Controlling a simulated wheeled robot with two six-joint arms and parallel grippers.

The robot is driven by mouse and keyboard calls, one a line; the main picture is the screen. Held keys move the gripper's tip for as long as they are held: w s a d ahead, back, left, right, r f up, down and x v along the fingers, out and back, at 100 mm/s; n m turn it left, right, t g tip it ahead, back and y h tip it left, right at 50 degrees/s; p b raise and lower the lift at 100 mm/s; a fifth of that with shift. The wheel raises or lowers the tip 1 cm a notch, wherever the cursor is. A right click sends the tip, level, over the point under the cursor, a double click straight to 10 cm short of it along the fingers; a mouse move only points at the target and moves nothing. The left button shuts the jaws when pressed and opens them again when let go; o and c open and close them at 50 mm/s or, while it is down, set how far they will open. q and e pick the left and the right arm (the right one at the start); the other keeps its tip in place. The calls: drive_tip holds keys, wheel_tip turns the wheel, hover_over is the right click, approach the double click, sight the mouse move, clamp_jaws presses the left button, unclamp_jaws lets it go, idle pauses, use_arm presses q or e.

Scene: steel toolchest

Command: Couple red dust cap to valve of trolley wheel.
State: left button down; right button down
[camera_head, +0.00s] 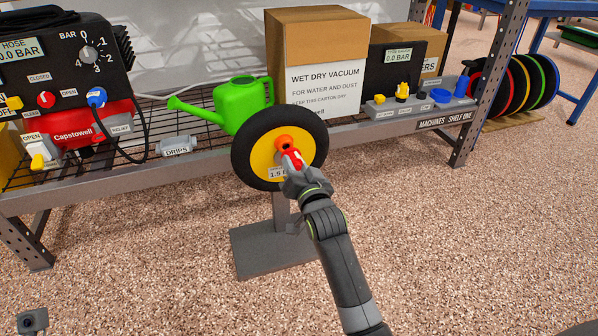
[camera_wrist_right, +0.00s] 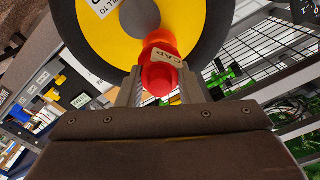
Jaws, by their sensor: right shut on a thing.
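The trolley wheel, a black tyre (camera_head: 243,160) with a yellow hub, stands on a grey post and foot in front of the shelf. My right gripper (camera_head: 293,164) is shut on the red dust cap (camera_head: 295,158), in front of the hub just below the orange piece. In the right wrist view the cap (camera_wrist_right: 157,80), with a CAP label, sits between the fingers and overlaps the orange-red piece behind it. I cannot tell whether cap and valve touch. My left gripper's fingers do not show.
A green watering can (camera_head: 240,102) stands on the wire shelf behind the wheel, beside the vacuum carton (camera_head: 318,60). A red and black compressor (camera_head: 75,135) is at left. A grey block (camera_head: 415,105) with caps is at right.

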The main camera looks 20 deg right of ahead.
sight(292, 158)
drive_tip(key=shift+w, duration=0.3)
drive_tip(key=shift+r, duration=0.1)
idle(0.5)
drive_tip(key=shift+p, duration=0.45)
drive_tip(key=shift+p, duration=0.6)
idle(0.7)
drive_tip(key=shift+w+a+b, duration=0.1)
drive_tip(key=shift+w+b, duration=0.3)
drive_tip(key=shift+w, duration=1.05)
idle(0.3)
drive_tip(key=c, duration=0.9)
unclamp_jaws()
